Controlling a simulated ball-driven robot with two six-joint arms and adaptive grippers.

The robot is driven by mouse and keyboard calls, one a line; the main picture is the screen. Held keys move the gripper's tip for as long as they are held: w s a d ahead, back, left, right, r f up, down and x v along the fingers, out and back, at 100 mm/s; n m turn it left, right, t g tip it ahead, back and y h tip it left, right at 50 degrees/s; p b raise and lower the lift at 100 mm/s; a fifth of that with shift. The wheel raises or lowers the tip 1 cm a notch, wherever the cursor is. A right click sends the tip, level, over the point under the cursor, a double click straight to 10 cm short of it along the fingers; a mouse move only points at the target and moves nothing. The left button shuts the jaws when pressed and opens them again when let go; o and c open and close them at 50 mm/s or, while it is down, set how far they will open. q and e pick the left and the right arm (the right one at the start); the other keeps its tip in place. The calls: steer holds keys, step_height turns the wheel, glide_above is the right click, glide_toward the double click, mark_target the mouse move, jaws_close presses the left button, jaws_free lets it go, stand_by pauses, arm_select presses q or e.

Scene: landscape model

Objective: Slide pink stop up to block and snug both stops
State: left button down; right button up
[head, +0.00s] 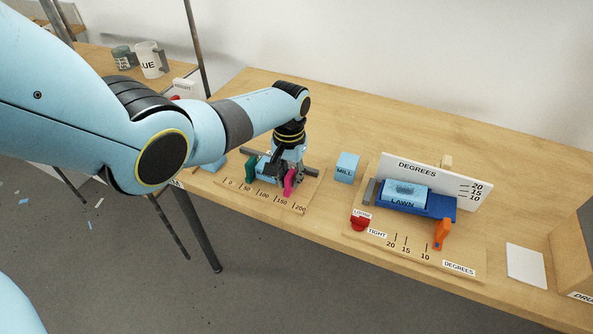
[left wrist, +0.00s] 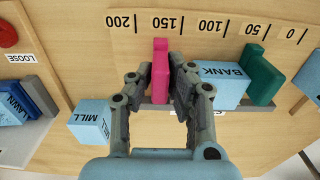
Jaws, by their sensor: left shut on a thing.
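The pink stop (head: 289,183) stands on the grey rail (left wrist: 155,105) of the scale board. In the left wrist view the pink stop (left wrist: 160,66) is between my fingers, near the 150 end of the scale. My left gripper (left wrist: 160,80) is shut on it. The blue BANK block (left wrist: 222,88) is on the 100 side, with one finger between it and the pink stop. The green stop (left wrist: 264,78) is at the block's other side, close against it; whether they touch is unclear. In the head view the green stop (head: 251,166) is left of the partly hidden block.
A blue MILL block (head: 346,167) stands right of the scale board (head: 270,200). Farther right is the DEGREES fixture with a LAWN block (head: 403,193), a red knob (head: 359,223) and an orange piece (head: 441,235). A white card (head: 525,265) lies at right.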

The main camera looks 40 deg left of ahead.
mark_target(291, 173)
arm_select(q)
steer(key=c, duration=1.3)
jaws_free()
steer(key=shift+d, duration=0.1)
steer(key=shift+r, duration=6)
